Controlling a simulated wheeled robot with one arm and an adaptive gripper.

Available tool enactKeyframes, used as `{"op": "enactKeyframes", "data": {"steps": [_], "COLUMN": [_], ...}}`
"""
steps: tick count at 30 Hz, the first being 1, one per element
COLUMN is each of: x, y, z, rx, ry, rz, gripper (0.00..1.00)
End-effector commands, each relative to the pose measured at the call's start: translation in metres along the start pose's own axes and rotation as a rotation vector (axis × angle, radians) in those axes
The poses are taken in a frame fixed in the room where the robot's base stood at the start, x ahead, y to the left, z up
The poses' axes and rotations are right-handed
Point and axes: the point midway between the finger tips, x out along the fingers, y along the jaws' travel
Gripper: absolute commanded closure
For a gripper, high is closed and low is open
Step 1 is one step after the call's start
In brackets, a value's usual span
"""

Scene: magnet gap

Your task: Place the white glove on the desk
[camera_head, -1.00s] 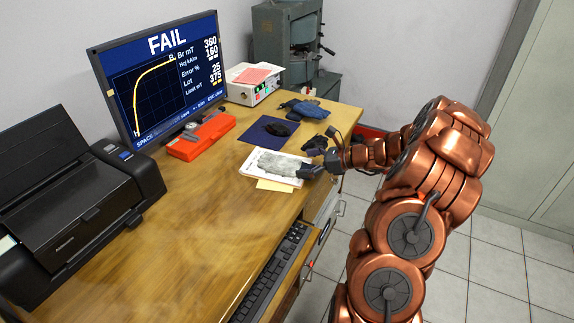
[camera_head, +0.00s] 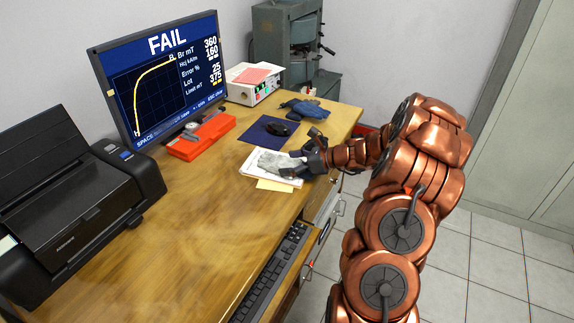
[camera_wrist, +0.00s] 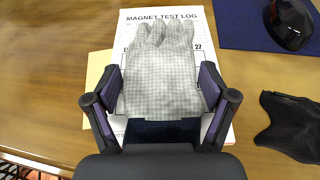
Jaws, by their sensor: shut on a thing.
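The whitish-grey glove (camera_head: 278,162) lies over the magnet test log sheet (camera_head: 252,177) near the desk's right edge. In the wrist view the glove (camera_wrist: 160,75) has its fingers pointing away and its cuff toward me. My gripper (camera_head: 307,162) is shut on the glove, with one finger on each side of it in the wrist view (camera_wrist: 163,92). Whether the glove touches the paper or hangs just above it, I cannot tell. The wooden desk (camera_head: 150,240) spreads bare to the left.
A dark blue mat with a mouse (camera_head: 277,129) lies behind the log. A black item (camera_wrist: 290,125) is right of my gripper.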

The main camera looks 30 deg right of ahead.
Motion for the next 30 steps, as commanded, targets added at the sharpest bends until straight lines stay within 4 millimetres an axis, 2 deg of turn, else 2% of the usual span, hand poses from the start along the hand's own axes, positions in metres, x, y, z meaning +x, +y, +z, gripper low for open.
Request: {"op": "enactKeyframes", "data": {"steps": [1, 7, 8, 17, 26, 30], "x": [0.0, 0.0, 0.0, -0.002, -0.015, -0.023], "y": [0.0, 0.0, 0.0, 0.0, 0.0, 0.014], "z": [0.0, 0.0, 0.0, 0.005, 0.036, 0.031], "rx": [0.0, 0.0, 0.0, -0.002, -0.005, 0.001], "ry": [0.0, 0.0, 0.0, 0.0, 0.0, -0.002], "rz": [0.0, 0.0, 0.0, 0.0, -0.002, -0.001], "gripper": [0.36, 0.57, 0.58, 0.58, 0.58, 0.58]}}
